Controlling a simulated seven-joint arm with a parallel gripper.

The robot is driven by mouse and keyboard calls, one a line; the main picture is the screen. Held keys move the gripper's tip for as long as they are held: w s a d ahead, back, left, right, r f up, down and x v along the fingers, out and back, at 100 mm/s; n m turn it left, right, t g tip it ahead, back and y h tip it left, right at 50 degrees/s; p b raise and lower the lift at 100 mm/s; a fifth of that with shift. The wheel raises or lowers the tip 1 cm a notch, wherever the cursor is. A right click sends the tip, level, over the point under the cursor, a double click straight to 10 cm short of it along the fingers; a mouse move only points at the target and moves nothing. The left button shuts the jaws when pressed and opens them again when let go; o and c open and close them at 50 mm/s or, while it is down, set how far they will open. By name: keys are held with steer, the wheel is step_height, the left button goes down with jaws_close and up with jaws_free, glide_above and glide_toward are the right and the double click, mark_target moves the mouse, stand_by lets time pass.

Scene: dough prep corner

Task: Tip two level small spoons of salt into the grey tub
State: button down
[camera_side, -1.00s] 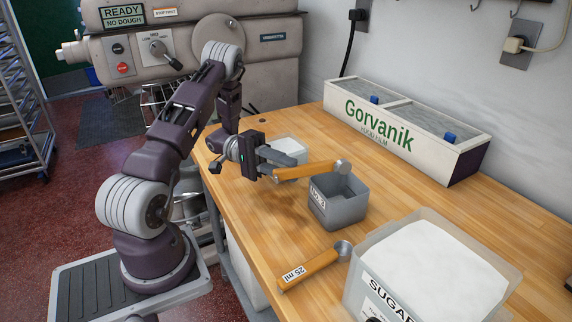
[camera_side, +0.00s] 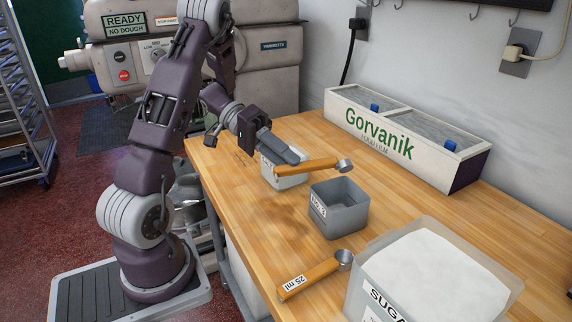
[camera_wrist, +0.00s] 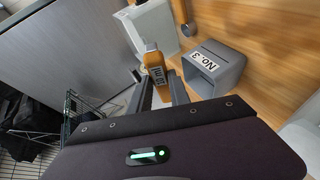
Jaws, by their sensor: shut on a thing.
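My gripper (camera_side: 294,158) is shut on the orange handle of a small spoon (camera_side: 318,163). I hold it in the air, its metal bowl towards the right, above and behind the grey tub as seen from the side. I cannot tell what the bowl holds. The wrist view shows the labelled handle (camera_wrist: 155,66) between my fingers (camera_wrist: 164,92); the bowl is hidden there. The grey tub (camera_side: 338,210), labelled No. 3 (camera_wrist: 214,66), stands upright on the bench; its floor is hidden. A pale salt tub (camera_side: 287,182) stands behind it, partly covered by my gripper and the spoon.
An orange 25 ml spoon (camera_side: 310,278) lies on the bench at the front. A large sugar tub (camera_side: 362,290) stands front right. The Gorvanik film box (camera_side: 400,140) is along the wall. Bare wood (camera_side: 240,205) lies left of the grey tub.

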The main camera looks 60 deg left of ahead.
steer(key=r+m+y, duration=0.1)
steer(key=y, duration=0.1)
steer(key=d+r+y, duration=0.1)
steer(key=y, duration=0.1)
steer(key=r+m+y, duration=0.1)
steer(key=r, duration=0.1)
steer(key=shift+s+d+r+m+y, duration=0.1)
steer(key=shift+s+d+m+y, duration=0.05)
steer(key=shift+d+m+y, duration=0.2)
steer(key=shift+r+y, duration=0.25)
steer(key=shift+y, duration=0.3)
steer(key=shift+a, duration=0.1)
steer(key=r+y, duration=0.1)
steer(key=d+r+m+y, duration=0.1)
steer(key=y, duration=0.1)
steer(key=shift+s+t, duration=0.2)
steer(key=shift+t, duration=0.2)
steer(key=shift+d+r+m+y, duration=0.15)
steer(key=shift+m+y, duration=0.1)
steer(key=shift+y, duration=0.45)
